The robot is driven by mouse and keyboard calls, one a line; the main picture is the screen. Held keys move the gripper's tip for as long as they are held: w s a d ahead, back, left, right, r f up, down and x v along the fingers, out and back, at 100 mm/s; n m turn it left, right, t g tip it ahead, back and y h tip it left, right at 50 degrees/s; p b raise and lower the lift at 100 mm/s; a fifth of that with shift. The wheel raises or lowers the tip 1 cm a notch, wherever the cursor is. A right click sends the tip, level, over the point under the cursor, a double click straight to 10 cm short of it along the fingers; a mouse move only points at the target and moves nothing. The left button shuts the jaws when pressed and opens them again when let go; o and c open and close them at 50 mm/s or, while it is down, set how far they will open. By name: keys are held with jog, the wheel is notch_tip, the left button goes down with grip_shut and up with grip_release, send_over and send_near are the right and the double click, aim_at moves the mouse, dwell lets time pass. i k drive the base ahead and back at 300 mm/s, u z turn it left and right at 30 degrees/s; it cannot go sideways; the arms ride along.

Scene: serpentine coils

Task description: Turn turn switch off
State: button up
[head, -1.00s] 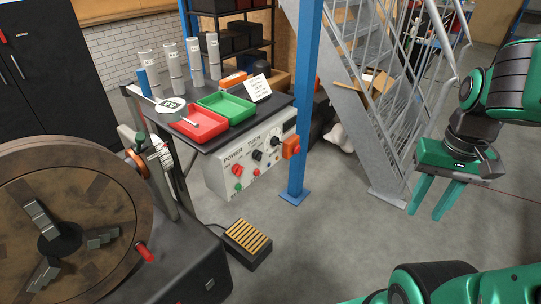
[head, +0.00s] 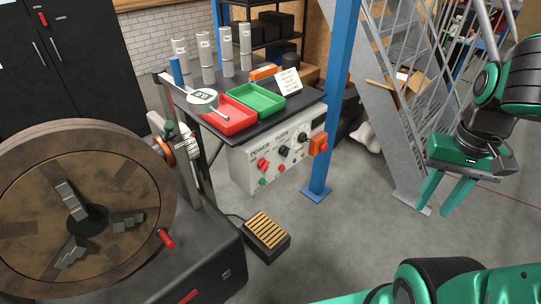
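The white control panel (head: 250,172) hangs under the black table and carries the labels POWER and TURN. The turn switch (head: 285,151) is a black knob under the TURN label; its exact setting is too small to read. A red knob (head: 263,164) sits to its left under POWER, and a larger black dial (head: 303,137) to its right. My gripper (head: 443,204) is at the right, well apart from the panel. Its two green fingers point down, spread apart, with nothing between them.
A blue post (head: 334,100) with an orange box (head: 318,144) stands at the panel's right end. A foot pedal (head: 266,232) lies on the floor below. The large round chuck (head: 125,190) fills the left. Metal stairs (head: 385,110) stand behind; the floor between post and gripper is clear.

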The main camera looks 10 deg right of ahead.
aim_at(284, 151)
jog(key=u, duration=0.6)
jog(key=k, duration=1.35)
jog(key=z, duration=1.2)
jog(key=i, duration=1)
jog(key=u, duration=0.1)
